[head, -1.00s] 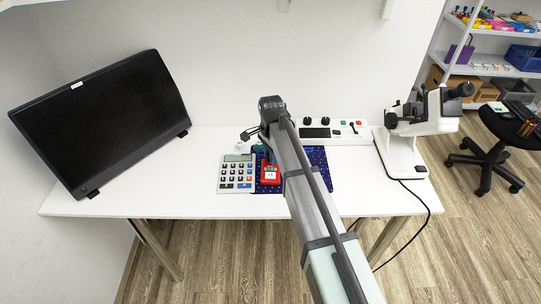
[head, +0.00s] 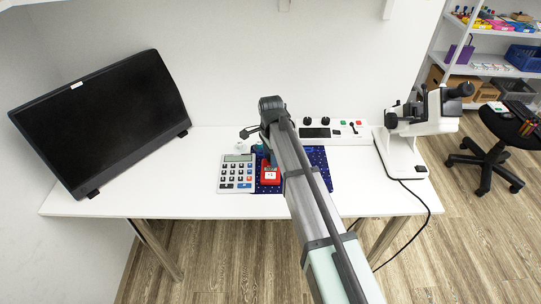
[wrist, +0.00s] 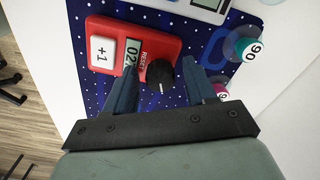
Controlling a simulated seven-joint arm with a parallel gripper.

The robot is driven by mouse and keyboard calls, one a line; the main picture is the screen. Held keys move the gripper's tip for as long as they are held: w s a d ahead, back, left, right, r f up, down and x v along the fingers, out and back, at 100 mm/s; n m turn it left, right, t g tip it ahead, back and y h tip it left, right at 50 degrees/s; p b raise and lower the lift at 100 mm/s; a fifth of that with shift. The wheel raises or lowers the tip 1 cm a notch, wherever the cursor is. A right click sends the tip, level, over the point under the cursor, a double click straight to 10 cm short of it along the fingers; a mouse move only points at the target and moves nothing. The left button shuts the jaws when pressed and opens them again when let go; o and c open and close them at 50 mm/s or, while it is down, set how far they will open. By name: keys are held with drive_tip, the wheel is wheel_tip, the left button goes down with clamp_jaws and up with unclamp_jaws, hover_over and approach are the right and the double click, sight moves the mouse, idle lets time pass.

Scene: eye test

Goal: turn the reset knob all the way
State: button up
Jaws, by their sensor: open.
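The red counter (wrist: 118,50) lies on a dark blue mat with white dots (wrist: 85,14). It has a white "+1" button, a small display partly hidden by a finger, and the word RESET. The black reset knob (wrist: 160,73) is on its side nearest my gripper, with a white mark pointing toward the gripper. My gripper (wrist: 159,67) is open, with one blue finger on each side of the knob and gaps showing. I cannot tell how deep the fingertips reach. In the head view the counter (head: 270,174) shows beside my arm; the knob is hidden there.
A calculator (head: 237,172) lies just left of the counter. Two round pieces, teal (wrist: 241,46) and magenta (wrist: 221,91), sit close to the right finger. A control panel (head: 345,138) is behind, a microscope (head: 405,150) right, and a monitor (head: 105,120) left.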

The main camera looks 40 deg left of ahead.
drive_tip(key=shift+r, duration=0.1)
idle(0.3)
drive_tip(key=shift+r, duration=2.95)
drive_tip(key=shift+r+n, duration=0.6)
drive_tip(key=shift+r, duration=0.05)
drive_tip(key=shift+f, duration=3.65)
drive_tip(key=shift+c, duration=0.4)
drive_tip(key=c, duration=0.8)
